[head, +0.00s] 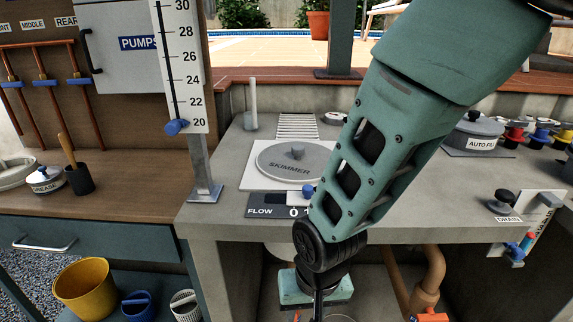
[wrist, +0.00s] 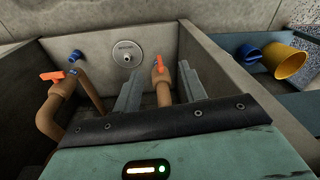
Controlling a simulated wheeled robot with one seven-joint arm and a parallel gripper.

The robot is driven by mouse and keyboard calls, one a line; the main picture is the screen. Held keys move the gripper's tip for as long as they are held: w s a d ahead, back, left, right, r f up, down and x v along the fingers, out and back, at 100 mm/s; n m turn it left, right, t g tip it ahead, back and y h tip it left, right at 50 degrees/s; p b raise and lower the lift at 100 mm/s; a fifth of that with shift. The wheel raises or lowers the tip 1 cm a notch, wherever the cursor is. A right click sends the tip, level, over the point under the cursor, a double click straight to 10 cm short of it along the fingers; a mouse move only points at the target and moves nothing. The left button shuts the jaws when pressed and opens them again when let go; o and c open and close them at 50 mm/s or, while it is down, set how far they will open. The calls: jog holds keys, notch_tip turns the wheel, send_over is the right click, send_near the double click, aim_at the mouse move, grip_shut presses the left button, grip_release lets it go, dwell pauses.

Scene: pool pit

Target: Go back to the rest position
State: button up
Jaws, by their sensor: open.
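My gripper (wrist: 158,82) is open in the wrist view, its two grey fingers apart with nothing held between them. It points into the pit under the counter. A copper pipe (wrist: 184,82) with an orange valve handle (wrist: 160,64) shows between and beside the fingers; I cannot tell if they touch. In the head view, my green arm reaches down past the front edge of the grey counter (head: 400,205). The gripper's body is low there, below the counter top, and its fingers are mostly hidden.
The pit holds another copper pipe with an orange handle (wrist: 52,75), a blue knob (wrist: 76,56) and a round wall fitting (wrist: 127,54). The skimmer lid (head: 285,168) lies beside my arm. A yellow bucket (head: 85,287) stands at lower left.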

jog(key=s+d+r+n+g, duration=0.1)
jog(key=s+d+r+n, duration=0.2)
jog(key=s+d+r, duration=0.3)
jog(key=s+d+r+n, duration=0.3)
jog(key=s+d+r, duration=0.2)
jog(key=r, duration=0.4)
notch_tip(320, 180, up, 13)
jog(key=p, duration=1.3)
jog(key=shift+a+p, duration=0.25)
jog(key=shift+p, duration=0.1)
jog(key=shift+w+r, duration=0.1)
